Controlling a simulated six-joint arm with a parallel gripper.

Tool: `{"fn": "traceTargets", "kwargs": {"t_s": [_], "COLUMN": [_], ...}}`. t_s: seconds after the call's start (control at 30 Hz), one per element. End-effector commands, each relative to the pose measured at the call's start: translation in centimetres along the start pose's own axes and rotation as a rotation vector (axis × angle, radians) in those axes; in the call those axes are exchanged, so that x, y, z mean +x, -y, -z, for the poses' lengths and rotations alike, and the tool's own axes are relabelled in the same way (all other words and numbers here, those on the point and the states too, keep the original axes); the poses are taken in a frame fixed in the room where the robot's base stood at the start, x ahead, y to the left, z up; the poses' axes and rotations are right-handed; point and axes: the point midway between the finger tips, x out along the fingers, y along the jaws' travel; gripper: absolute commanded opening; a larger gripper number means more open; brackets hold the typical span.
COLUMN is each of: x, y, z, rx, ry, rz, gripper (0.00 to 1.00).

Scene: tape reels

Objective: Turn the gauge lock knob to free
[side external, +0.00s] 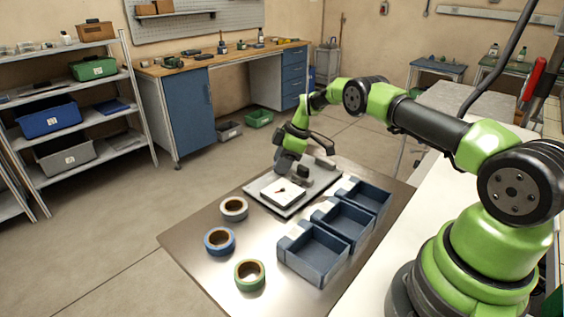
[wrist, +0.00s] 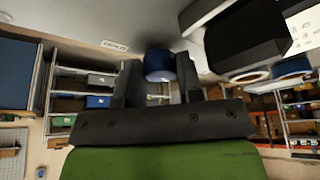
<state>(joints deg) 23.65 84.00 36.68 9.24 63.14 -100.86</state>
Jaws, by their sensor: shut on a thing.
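The gauge (side external: 283,193) has a white face with a dark pointer and sits on a grey plate (side external: 264,204) on the metal table; part of its face also shows at the upper right of the wrist view (wrist: 306,24). My gripper (side external: 291,171) is low at the far side of the gauge, tilted. In the wrist view its two dark fingers (wrist: 158,85) are closed around a dark blue round knob (wrist: 158,62), apparently the lock knob. The knob's setting cannot be told. In the side view my gripper hides the knob.
Several blue bins (side external: 318,262) line the right side. A small white label (wrist: 115,46) shows in the wrist view; its text is unclear.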

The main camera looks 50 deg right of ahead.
Motion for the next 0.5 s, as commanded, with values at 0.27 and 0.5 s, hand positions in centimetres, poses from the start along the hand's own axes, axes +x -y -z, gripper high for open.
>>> {"fn": "traceTargets", "kwargs": {"t_s": [0.27,0.5], "x": [-0.02,-0.01], "y": [-0.1,-0.06], "z": [-0.07,-0.09], "rx": [-0.079,-0.099], "ry": [0.002,0.002], "rz": [0.031,0.043], "gripper": [0.1,0.1]}}
